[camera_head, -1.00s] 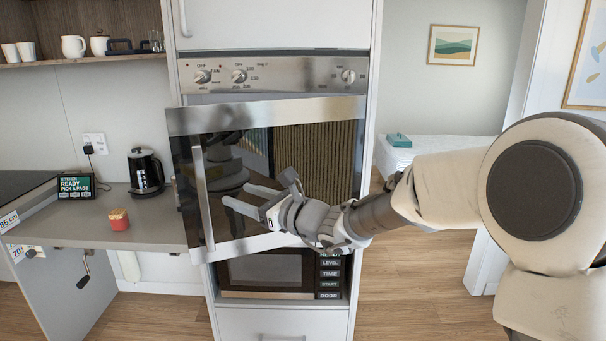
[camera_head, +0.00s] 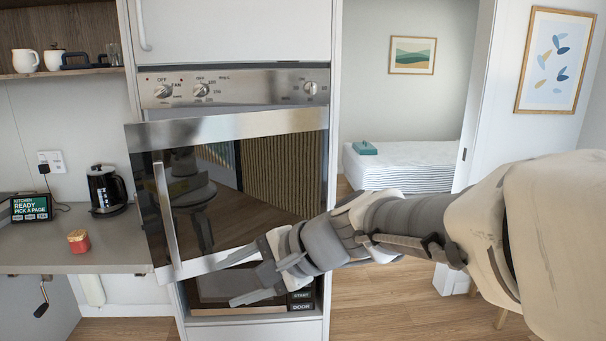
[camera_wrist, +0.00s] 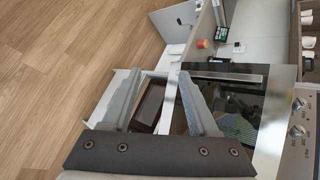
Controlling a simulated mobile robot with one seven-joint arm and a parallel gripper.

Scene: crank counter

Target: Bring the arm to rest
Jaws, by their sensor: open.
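My gripper (camera_head: 236,272) is in front of the lower part of the tall oven unit in the head view, its fingers pointing left. In the wrist view the two fingers (camera_wrist: 158,98) stand wide apart with nothing between them. My arm reaches in from the right edge of the head view. The oven door (camera_head: 236,190) has a steel frame, dark glass and a vertical handle (camera_head: 167,215) at its left. The door stands slightly ajar, its left side out from the cabinet. I cannot tell whether the gripper touches the door's lower edge.
Below the oven is a microwave (camera_head: 215,290), partly hidden by my gripper. The counter (camera_head: 60,250) at left holds a kettle (camera_head: 106,190), a small screen (camera_head: 30,208) and a red-and-tan item (camera_head: 78,241). A hand crank (camera_head: 42,298) hangs under it.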

